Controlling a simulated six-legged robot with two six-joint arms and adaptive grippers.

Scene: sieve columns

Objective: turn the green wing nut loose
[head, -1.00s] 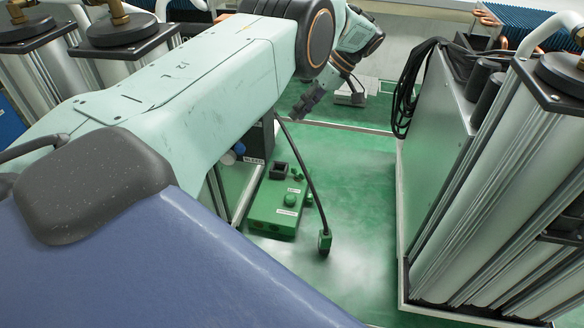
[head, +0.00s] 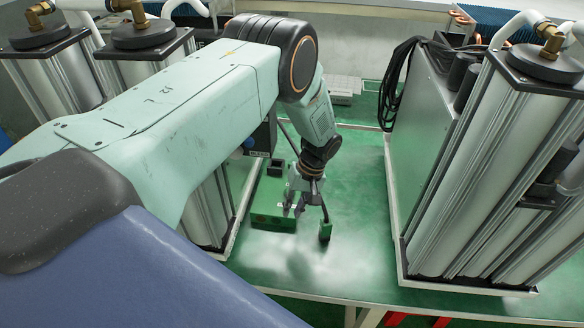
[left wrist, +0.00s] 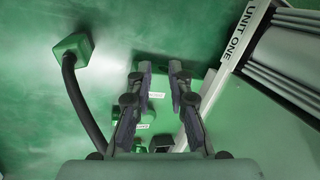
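My left gripper (head: 293,211) hangs over the right side of a green box (head: 268,198) on the green table. In the left wrist view its two fingers (left wrist: 160,68) are apart, with nothing visibly held between them. The green box (left wrist: 158,108) shows between and beyond the fingers, with small white labels and green fittings on it. I cannot make out which fitting is the green wing nut; the gripper covers part of the box. My right gripper is not in view.
Silver column units stand left (head: 208,205) and right (head: 470,180). Bare table (head: 355,190) lies between the box and the right unit.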

